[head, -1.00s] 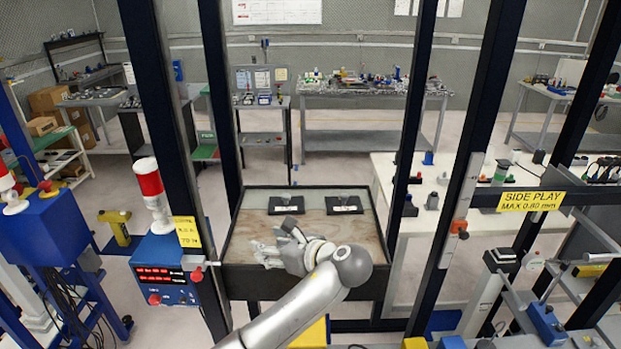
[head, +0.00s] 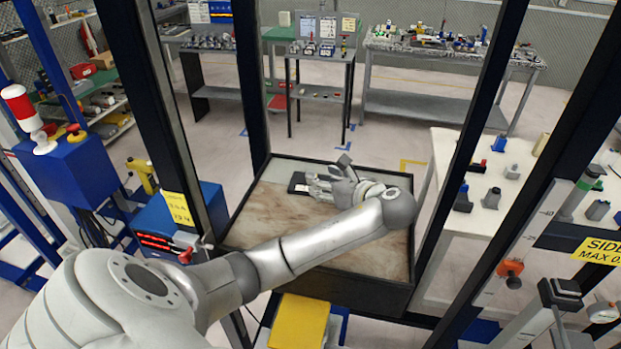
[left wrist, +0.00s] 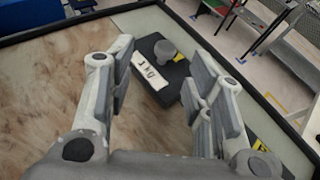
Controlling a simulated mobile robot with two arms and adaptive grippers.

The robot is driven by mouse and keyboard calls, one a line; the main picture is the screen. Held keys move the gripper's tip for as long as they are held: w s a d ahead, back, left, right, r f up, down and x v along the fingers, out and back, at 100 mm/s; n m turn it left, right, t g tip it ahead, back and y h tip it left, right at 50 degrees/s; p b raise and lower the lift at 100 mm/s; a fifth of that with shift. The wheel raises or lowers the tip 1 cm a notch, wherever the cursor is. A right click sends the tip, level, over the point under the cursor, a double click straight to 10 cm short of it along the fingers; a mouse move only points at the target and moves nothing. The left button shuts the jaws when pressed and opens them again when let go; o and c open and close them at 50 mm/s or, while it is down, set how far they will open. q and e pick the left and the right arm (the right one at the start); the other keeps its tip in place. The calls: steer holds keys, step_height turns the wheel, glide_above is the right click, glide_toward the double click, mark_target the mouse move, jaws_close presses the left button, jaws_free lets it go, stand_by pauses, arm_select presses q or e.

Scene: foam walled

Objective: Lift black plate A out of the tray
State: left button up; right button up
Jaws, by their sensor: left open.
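The shallow tray (head: 372,290) has black walls and a brown, worn floor. In the head view a black plate (head: 298,184) with a white label lies near its back edge. My left gripper (head: 332,183) is over the back part of the tray and hides the area beside that plate. In the left wrist view a black plate (left wrist: 168,83) with a white label and a round grey knob lies between and beyond my open fingers (left wrist: 162,80). The fingers look empty. I cannot tell which plate is A. My right gripper is not in view.
Dark uprights stand on both sides of the tray. A blue box (head: 170,225) with red displays is at its left. A white table (head: 500,190) with small parts is at the right. The front floor of the tray is clear.

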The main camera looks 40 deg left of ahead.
mark_target(311, 174)
arm_select(q)
steer(key=shift+w+a+f, duration=0.25)
steer(key=shift+a, duration=0.1)
steer(key=shift+w+a+f+p, duration=0.1)
steer(key=shift+w+a+p, duration=0.25)
steer(key=shift+a+p, duration=0.35)
steer(key=p+x, duration=0.1)
steer(key=x, duration=0.2)
steer(key=shift+a+f, duration=0.1)
steer(key=shift+f, duration=0.05)
steer(key=shift+w+a+f, duration=0.15)
steer(key=shift+a+f, duration=0.05)
steer(key=shift+a, duration=0.05)
steer(key=shift+d, duration=0.1)
steer(key=shift+c, duration=0.7)
steer(key=c, duration=0.5)
jaws_close()
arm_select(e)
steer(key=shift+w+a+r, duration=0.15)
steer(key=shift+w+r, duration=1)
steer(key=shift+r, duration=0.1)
